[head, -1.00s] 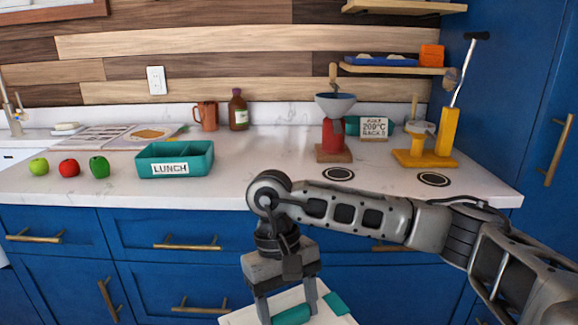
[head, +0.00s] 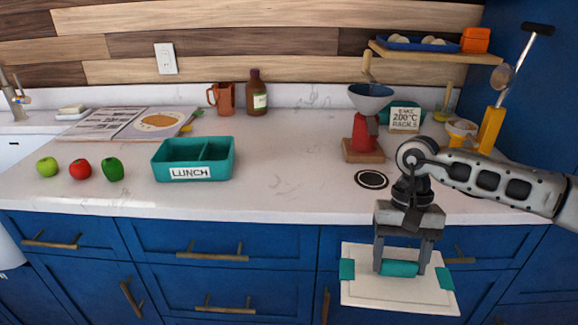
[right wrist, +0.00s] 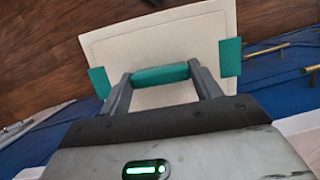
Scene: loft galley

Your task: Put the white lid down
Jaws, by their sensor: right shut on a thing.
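The white lid (head: 398,293) is a flat rectangular plate with teal tabs at two sides and a teal handle (head: 399,268) on top. My right gripper (head: 402,266) is shut on that handle. It holds the lid out in front of the blue drawers, lower than the counter top in the head view. In the right wrist view the lid (right wrist: 160,45) lies beyond the fingers, with the wooden floor behind it. My left gripper is not in view.
The white counter (head: 290,180) has clear room right of the open teal LUNCH box (head: 194,176). An apple (head: 47,167), a tomato (head: 80,169) and a green pepper (head: 113,169) stand at its left. A red grinder (head: 364,135) stands at the right.

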